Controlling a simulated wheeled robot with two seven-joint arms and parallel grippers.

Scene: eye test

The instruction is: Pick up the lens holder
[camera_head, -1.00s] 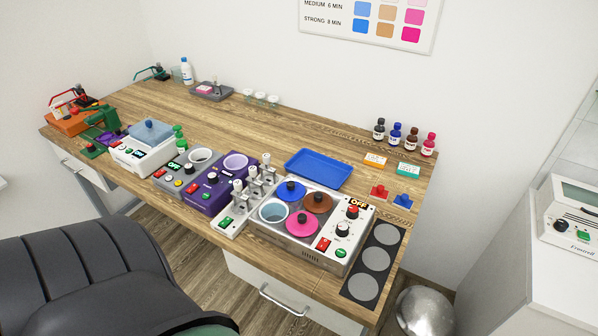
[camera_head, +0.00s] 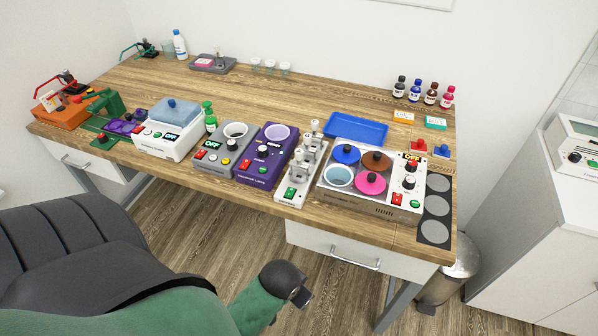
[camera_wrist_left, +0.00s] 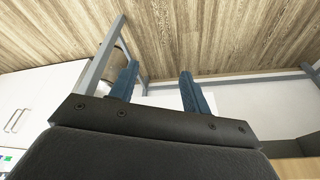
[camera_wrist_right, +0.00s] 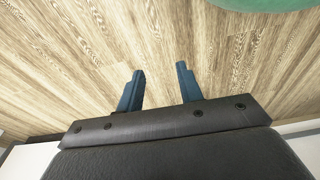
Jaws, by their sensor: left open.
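I cannot tell for sure which piece is the lens holder. A white switch-box unit (camera_head: 292,192) with several metal clamp posts (camera_head: 304,158) stands at the front middle of the bench. A small red piece (camera_head: 419,146) and a small blue piece (camera_head: 441,150) lie at the right of the bench, behind the tinting unit. My left gripper (camera_wrist_left: 157,78) is open and empty in its wrist view, above the floor near a table leg. My right gripper (camera_wrist_right: 160,78) has its fingers apart with only floor between them. Neither gripper touches anything on the bench.
A tinting unit (camera_head: 385,207) with coloured lids, a blue tray (camera_head: 356,129), a purple device (camera_head: 258,174) and a white device (camera_head: 160,143) crowd the bench (camera_head: 300,97). Bottles (camera_head: 431,94) stand at the back right. A black chair (camera_head: 70,245) is at left, a bin (camera_head: 455,270) at right.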

